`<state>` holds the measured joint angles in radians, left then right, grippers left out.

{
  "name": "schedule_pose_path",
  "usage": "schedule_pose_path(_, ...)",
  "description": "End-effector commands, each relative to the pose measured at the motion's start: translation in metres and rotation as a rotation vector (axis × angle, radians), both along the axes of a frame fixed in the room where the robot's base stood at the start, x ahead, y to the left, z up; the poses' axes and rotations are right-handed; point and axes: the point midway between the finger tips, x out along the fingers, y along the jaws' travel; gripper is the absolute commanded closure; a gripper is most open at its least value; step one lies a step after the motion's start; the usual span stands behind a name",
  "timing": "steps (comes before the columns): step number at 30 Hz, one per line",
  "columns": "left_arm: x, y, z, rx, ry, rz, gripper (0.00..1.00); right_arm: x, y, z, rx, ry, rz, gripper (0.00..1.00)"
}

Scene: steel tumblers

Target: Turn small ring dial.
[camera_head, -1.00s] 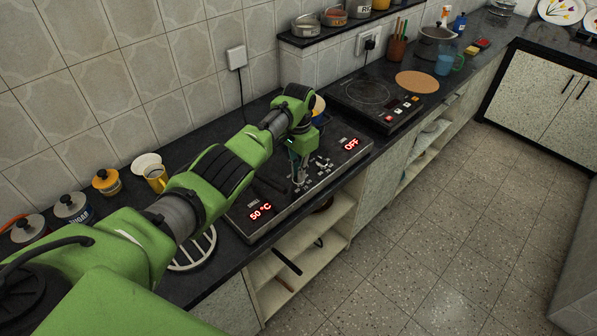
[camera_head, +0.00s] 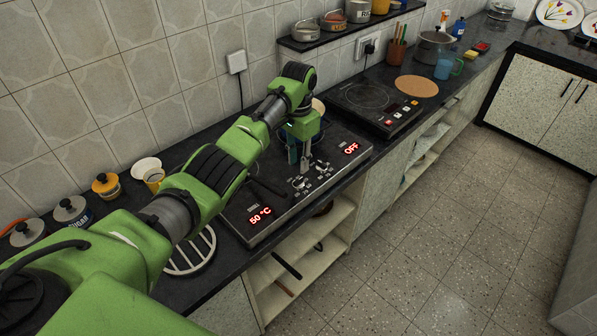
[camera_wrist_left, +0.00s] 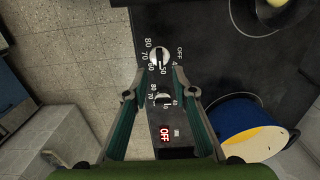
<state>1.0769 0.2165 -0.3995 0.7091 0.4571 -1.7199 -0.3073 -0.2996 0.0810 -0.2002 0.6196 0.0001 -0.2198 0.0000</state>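A black cooktop (camera_head: 252,228) has two dials on its front panel. The left dial (camera_head: 299,182) is beside a red display (camera_head: 260,215) reading 50 °C; the right dial (camera_head: 323,167) is nearer a display (camera_head: 351,148) reading OFF. In the left wrist view, one dial (camera_wrist_left: 159,56) shows ahead of the fingertips and the other (camera_wrist_left: 162,99) between the fingers, nearer the OFF display (camera_wrist_left: 166,133). I cannot read which is labelled small. My left gripper (camera_head: 304,164) is open and empty above the panel, its fingers (camera_wrist_left: 153,80) spread apart. My right gripper is not in view.
A blue pot (camera_wrist_left: 226,102) stands close beside the gripper in the left wrist view. A dark pan (camera_wrist_left: 236,22) is farther off. A second cooktop (camera_head: 372,98) stands to the right. Jars (camera_head: 70,209) and a round white rack (camera_head: 190,262) are at the left.

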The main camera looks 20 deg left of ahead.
Motion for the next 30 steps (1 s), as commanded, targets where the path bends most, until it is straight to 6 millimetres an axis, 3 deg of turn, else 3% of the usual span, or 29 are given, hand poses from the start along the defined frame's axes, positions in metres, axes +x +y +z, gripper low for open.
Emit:
schedule_pose_path(3, 0.001, 0.000, 0.025, 0.001, -0.004, 0.000, 0.75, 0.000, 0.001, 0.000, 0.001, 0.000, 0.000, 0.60)
schedule_pose_path(10, 0.000, 0.000, 0.052, 0.001, -0.001, 0.000, 0.75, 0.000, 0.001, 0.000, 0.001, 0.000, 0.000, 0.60)
schedule_pose_path(30, 0.000, 0.000, 0.055, 0.000, 0.001, 0.000, 0.75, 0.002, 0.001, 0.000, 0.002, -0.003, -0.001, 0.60)
